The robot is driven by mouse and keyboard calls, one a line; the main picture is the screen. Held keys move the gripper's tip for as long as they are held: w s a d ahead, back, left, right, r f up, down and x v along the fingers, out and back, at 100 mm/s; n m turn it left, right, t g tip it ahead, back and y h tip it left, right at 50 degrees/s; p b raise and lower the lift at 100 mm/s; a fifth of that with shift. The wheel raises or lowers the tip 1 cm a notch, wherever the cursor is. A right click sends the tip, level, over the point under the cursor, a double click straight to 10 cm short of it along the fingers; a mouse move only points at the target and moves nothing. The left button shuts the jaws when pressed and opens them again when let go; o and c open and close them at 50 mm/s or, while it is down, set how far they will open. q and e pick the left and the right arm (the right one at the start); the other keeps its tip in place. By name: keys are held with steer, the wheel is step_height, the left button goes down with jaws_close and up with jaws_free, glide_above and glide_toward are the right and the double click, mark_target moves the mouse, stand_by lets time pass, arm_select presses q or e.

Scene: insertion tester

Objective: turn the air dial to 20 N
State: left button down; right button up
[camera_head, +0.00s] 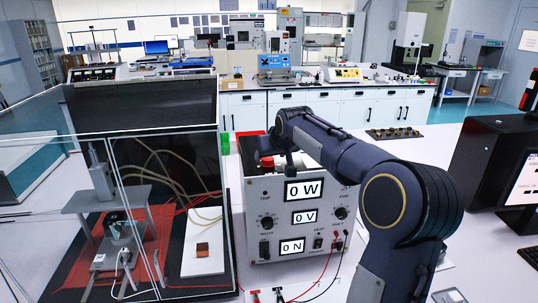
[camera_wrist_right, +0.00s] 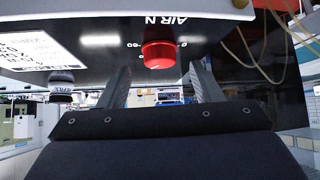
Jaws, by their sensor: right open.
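The air dial is a red round knob (camera_wrist_right: 158,52) on a dark panel marked "AIR N" in the right wrist view. In the head view, a red knob (camera_head: 265,161) shows at the upper left of the white control box (camera_head: 322,232). My right gripper (camera_wrist_right: 162,84) is open. Its fingers stand to either side of the knob in the wrist view, with gaps visible; contact cannot be seen. In the head view my right arm reaches over the box and partly hides its top. The lowest display (camera_head: 292,246) reads 0 N. My left gripper is not in view.
The box also has 0 W and 0 V displays, small black knobs and red and black leads (camera_head: 325,270) in front. A clear enclosure (camera_head: 150,205) with a fixture stands at left. A black device (camera_head: 490,160) and monitor stand at right.

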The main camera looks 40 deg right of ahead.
steer(key=shift+x, duration=1.35)
steer(key=c, duration=1)
steer(key=shift+d, duration=0.1)
